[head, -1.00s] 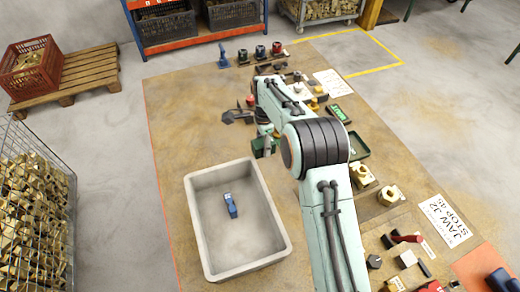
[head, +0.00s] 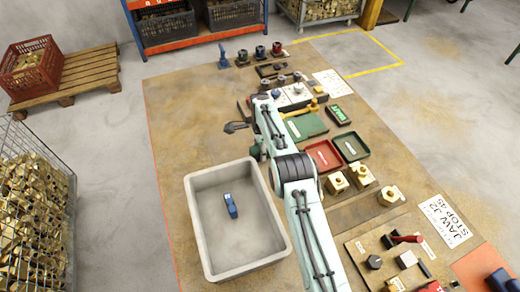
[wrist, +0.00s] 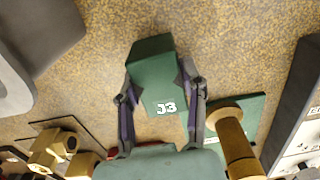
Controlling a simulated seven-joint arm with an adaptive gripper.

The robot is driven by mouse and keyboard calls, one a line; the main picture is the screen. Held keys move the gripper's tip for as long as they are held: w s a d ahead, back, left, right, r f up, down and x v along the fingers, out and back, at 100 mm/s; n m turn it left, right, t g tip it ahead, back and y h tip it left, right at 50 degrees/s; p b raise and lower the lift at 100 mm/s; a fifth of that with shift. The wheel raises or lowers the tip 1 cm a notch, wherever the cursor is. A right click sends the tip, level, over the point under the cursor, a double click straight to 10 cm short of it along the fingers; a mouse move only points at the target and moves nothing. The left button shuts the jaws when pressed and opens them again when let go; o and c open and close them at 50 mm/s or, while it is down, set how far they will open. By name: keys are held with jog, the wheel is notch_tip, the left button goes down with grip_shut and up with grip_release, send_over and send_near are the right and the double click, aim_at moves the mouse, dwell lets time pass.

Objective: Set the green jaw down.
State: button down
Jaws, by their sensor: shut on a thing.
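The green jaw (wrist: 155,75) is a dark green block marked J3 in white, seen in the wrist view. My gripper (wrist: 160,92) is shut on it, with one dark finger on each side. Speckled brown mat shows around the jaw; I cannot tell how far above the mat it is. In the head view my arm covers most of the gripper and jaw, beside the upper right corner of the grey tub.
The grey tub (head: 197,230) holds a blue object (head: 230,205). Right of my arm are a green plate (head: 306,126), a red tray (head: 324,156), a dark green tray (head: 351,147) and several brass pieces (head: 363,176). The mat left of my gripper is mostly clear.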

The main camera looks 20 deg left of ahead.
jog(key=c, duration=0.6)
grip_release()
jog(key=shift+f, duration=0.1)
notch_tip(320, 180, up, 12)
jog(key=r, duration=0.1)
jog(key=s+d+r+n, duration=0.3)
jog(key=d+r, duration=0.8)
jog(key=d, duration=0.1)
jog(key=s+d+r+n, duration=0.2)
jog(key=s+d, duration=0.5)
jog(key=s, duration=0.2)
jog(key=s+d+r+n, duration=0.2)
jog(key=s+d+r, duration=0.1)
jog(key=s+d, duration=0.5)
jog(key=s+d+f+n, duration=0.1)
jog(key=s+f, duration=0.1)
jog(key=s, duration=0.4)
jog(key=s+d+f+n, duration=0.1)
jog(key=s+f+n, duration=0.1)
jog(key=s, duration=0.4)
jog(key=shift+s+d+f+y, duration=0.25)
jog(key=shift+s+f+y, duration=0.15)
jog(key=shift+f, duration=0.2)
